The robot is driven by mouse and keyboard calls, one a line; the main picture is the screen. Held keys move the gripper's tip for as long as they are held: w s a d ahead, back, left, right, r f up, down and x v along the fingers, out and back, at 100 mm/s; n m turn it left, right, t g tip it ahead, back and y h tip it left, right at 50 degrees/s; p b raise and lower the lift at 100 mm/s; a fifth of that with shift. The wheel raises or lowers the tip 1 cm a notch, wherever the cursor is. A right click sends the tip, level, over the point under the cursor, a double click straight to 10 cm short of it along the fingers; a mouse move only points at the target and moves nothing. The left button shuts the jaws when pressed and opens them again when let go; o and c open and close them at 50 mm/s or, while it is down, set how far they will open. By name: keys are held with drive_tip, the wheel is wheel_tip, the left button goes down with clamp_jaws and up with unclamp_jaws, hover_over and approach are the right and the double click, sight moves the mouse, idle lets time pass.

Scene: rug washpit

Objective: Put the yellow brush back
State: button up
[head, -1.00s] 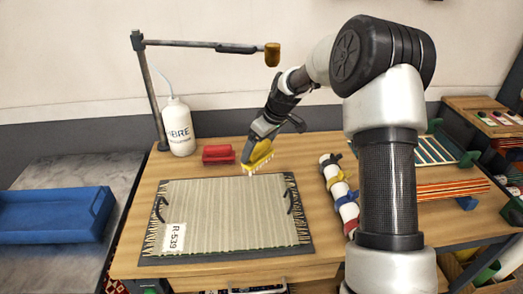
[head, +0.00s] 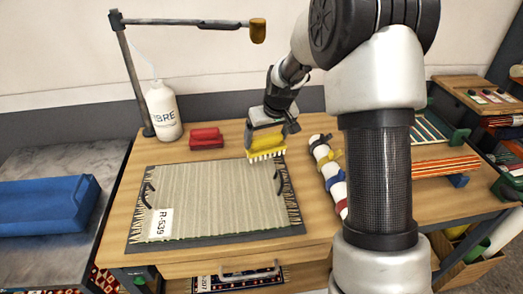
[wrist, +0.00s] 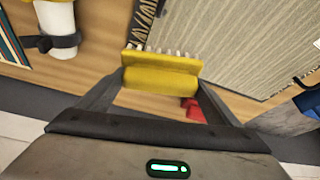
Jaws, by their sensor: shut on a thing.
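The yellow brush (head: 266,142) has pale bristles that point down in the head view. My gripper (head: 268,126) is shut on it, one finger at each end, as the wrist view (wrist: 160,84) shows. The brush is held over the back right part of the beige rug (head: 212,200) near its edge. I cannot tell whether the bristles touch anything. A red block-like thing (head: 206,138) lies on the table behind the rug, left of my gripper; it may be another brush or a holder.
A white bottle (head: 164,112) and a lamp post (head: 135,80) stand at the back left. A white roll with coloured straps (head: 328,170) lies right of the rug. A blue tray (head: 45,205) is at far left. Bare wood (head: 235,134) shows behind the rug.

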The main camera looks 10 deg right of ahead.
drive_tip(key=shift+s+d+f+m+h+b, duration=0.15)
drive_tip(key=shift+s+d+m+h, duration=0.1)
drive_tip(key=shift+d+m, duration=0.25)
drive_tip(key=shift+s+d+m+h+b, duration=0.15)
drive_tip(key=shift+s+d+m, duration=0.1)
drive_tip(key=shift+d+m, duration=0.25)
drive_tip(key=shift+w+d+m, duration=0.2)
drive_tip(key=shift+d+m, duration=0.05)
drive_tip(key=shift+m, duration=0.05)
drive_tip(key=w+p, duration=0.3)
drive_tip(key=w, duration=1.4)
drive_tip(key=shift+w+f, duration=0.15)
drive_tip(key=shift+f, duration=3.3)
